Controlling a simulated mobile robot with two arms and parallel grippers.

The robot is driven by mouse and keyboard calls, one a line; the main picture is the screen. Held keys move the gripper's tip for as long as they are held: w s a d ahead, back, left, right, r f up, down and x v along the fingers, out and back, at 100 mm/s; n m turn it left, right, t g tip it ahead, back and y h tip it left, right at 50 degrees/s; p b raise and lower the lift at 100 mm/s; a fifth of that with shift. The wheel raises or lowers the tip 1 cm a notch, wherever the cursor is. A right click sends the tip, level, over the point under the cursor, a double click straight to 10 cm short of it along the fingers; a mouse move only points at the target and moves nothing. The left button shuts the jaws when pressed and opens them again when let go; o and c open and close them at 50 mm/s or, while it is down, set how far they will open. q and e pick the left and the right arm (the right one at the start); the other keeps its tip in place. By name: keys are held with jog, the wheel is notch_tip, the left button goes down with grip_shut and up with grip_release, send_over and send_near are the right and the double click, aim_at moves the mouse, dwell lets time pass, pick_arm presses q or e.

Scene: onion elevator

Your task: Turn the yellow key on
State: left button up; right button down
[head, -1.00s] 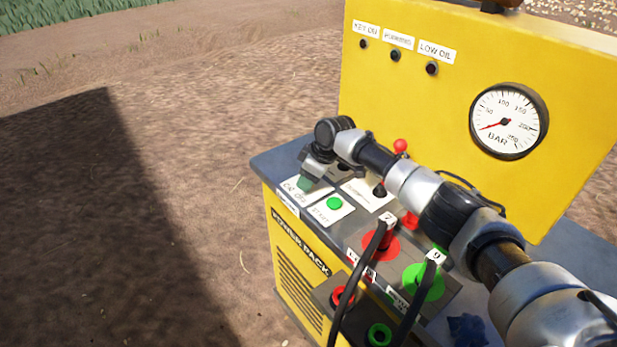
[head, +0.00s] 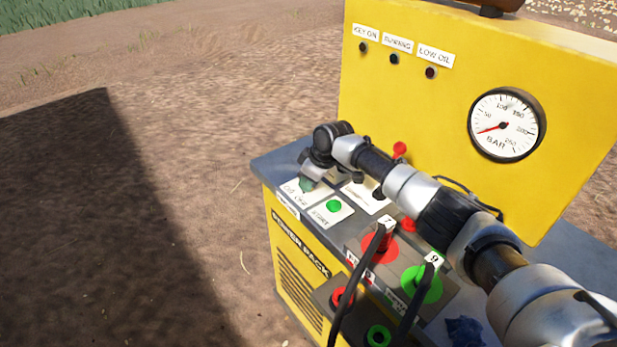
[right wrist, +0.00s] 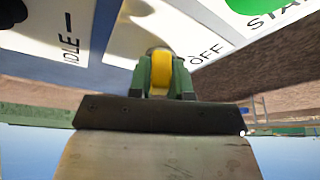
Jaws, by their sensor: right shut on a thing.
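The yellow key (right wrist: 159,72) shows in the right wrist view, between the green fingertips of my right gripper (right wrist: 160,80). The gripper is shut on it, close to the white panel marked OFF. In the head view my right gripper (head: 307,184) is over the key label at the front left of the yellow power pack (head: 300,262); the key itself is hidden there behind the gripper. The KEY ON lamp (head: 362,47) on the upright yellow panel looks dark. My left gripper is not in view.
A green START button (head: 333,206) is just right of the gripper. Red and green sockets with black cables (head: 352,290) stand nearer the front. A red-knobbed lever (head: 399,149) stands behind my arm. A pressure gauge (head: 505,125) is on the upright panel. Open dirt ground lies left.

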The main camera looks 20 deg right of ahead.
jog(key=m+p, duration=0.2)
jog(key=m+h+p, duration=0.1)
jog(key=m+p, duration=0.1)
jog(key=p, duration=0.1)
jog(key=m+t+p, duration=0.1)
jog(key=p, duration=0.1)
jog(key=shift+s+a+r+m+h, duration=0.1)
jog(key=shift+a+r+m+h, duration=0.1)
jog(key=shift+r+m+h, duration=0.15)
jog(key=shift+f+m+h+p, duration=0.2)
jog(key=shift+m+h+p, duration=0.35)
jog(key=shift+m+p, duration=0.65)
jog(key=shift+f+m+h+p, duration=0.1)
jog(key=shift+m+h+p, duration=0.4)
jog(key=shift+m, duration=1.05)
jog(key=shift+t, duration=0.3)
jog(key=c, duration=1)
grip_release()
jog(key=shift+c, duration=0.2)
jog(key=shift+s+a+r+p, duration=0.1)
jog(key=shift+r+p, duration=0.2)
jog(key=shift+r, duration=0.2)
jog(key=v, duration=0.9)
jog(key=shift+r+p, duration=0.3)
